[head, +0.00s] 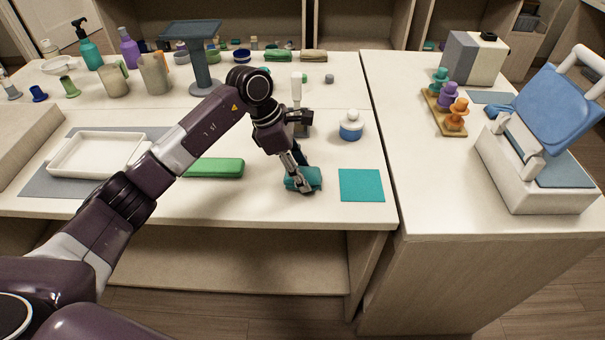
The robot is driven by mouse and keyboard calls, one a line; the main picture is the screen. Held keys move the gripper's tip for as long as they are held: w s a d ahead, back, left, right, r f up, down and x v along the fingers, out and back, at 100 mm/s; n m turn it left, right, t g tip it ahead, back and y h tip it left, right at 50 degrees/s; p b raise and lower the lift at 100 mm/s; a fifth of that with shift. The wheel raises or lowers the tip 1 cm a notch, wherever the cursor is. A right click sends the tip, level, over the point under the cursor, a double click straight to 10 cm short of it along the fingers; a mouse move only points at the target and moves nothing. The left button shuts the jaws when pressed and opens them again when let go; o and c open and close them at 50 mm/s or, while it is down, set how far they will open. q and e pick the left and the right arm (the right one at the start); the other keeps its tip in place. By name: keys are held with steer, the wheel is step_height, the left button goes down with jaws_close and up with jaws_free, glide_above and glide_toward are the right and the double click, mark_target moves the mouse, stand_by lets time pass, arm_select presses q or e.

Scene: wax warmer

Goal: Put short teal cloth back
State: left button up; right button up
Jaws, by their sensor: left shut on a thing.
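A short teal cloth (314,176), rolled or folded, lies near the front edge of the table. My left gripper (302,184) points down and is shut on this cloth, its fingers hiding part of it. A flat teal square mat (361,186) lies just to the right of the cloth, apart from it. At the back of the table a green rolled cloth (278,56) and a tan rolled cloth (313,56) lie side by side. My right gripper does not show.
A green case (214,168) lies left of the gripper, and a white tray (95,155) further left. A blue-and-white jar (351,126) stands behind the mat. A grey stand (201,80) rises behind my arm. The right counter (430,175) is bare in front.

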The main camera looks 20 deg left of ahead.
arm_select(q)
steer(key=shift+f, duration=0.85)
steer(key=o, duration=1)
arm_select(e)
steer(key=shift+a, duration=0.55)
arm_select(q)
steer(key=shift+r, duration=0.25)
steer(key=shift+a+r, duration=0.2)
steer(key=shift+r, duration=0.1)
steer(key=b+v, duration=0.3)
steer(key=v, duration=0.6)
steer(key=shift+s+a+r, duration=0.1)
steer(key=shift+r, duration=0.25)
steer(key=shift+s+a+r, duration=0.1)
steer(key=shift+a+r, duration=0.15)
steer(key=shift+r, duration=0.4)
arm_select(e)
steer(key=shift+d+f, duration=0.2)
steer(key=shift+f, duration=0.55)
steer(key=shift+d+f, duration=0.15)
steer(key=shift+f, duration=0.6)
